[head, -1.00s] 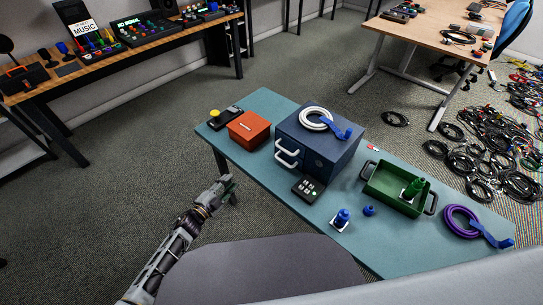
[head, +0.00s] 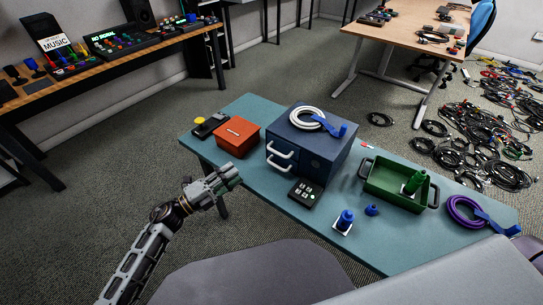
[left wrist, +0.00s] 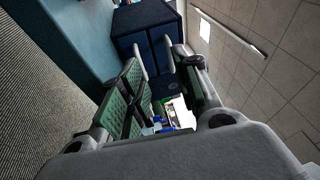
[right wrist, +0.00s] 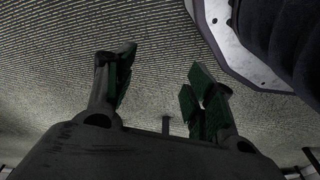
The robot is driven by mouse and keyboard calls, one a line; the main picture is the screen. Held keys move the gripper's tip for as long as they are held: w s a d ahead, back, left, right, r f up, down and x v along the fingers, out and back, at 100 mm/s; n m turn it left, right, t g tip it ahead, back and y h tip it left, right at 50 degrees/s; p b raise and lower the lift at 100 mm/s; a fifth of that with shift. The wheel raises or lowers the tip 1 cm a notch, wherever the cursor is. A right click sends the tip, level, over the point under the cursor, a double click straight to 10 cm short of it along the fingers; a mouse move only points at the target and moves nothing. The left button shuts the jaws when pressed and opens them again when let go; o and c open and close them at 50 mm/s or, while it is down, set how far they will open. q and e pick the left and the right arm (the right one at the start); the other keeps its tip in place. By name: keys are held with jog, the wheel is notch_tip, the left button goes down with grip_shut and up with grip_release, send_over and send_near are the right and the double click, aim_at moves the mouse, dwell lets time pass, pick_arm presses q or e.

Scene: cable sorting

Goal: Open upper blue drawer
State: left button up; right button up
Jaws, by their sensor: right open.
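The blue cabinet (head: 330,158) stands on the teal table, with white handles on its left-facing front. The upper drawer's handle (head: 280,149) is above the lower handle (head: 279,165). Both drawers look shut. A coiled white cable (head: 307,118) with a blue strap lies on top. My left gripper (head: 229,178) is at the table's near left edge, apart from the handles. In the left wrist view its green-padded fingers (left wrist: 160,88) are open and empty, with the cabinet (left wrist: 147,22) and handles beyond. My right gripper (right wrist: 160,88) is open over carpet and is outside the head view.
A red-orange box (head: 237,135) sits left of the cabinet. A black keypad (head: 304,192) lies in front of it. A green bin (head: 380,190), blue connectors (head: 346,220) and a purple cable coil (head: 465,212) are to the right. Tangled cables cover the floor at far right.

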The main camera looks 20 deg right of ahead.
pick_arm(q)
jog(key=shift+s+d+r+m+g+h+b, duration=0.25)
jog(key=shift+s+d+r+m+g, duration=0.25)
jog(key=shift+m, duration=0.2)
jog(key=shift+s+d+r+m+g+h+b, duration=0.15)
jog(key=shift+s+d+r+m+g+b, duration=0.2)
jog(key=shift+m+g, duration=0.3)
pick_arm(e)
jog(key=shift+w+a+r, duration=0.1)
jog(key=shift+w+r, duration=0.3)
jog(key=shift+w, duration=0.25)
pick_arm(q)
jog(key=shift+a, duration=0.1)
jog(key=x, duration=1.4)
pick_arm(e)
jog(key=shift+w+a+r, duration=0.15)
jog(key=shift+r, duration=0.4)
jog(key=shift+w+a+r, duration=0.1)
jog(key=shift+r, duration=0.4)
pick_arm(q)
jog(key=shift+a, duration=0.1)
jog(key=shift+c, duration=0.4)
grip_shut()
pick_arm(e)
jog(key=shift+s+f, duration=0.2)
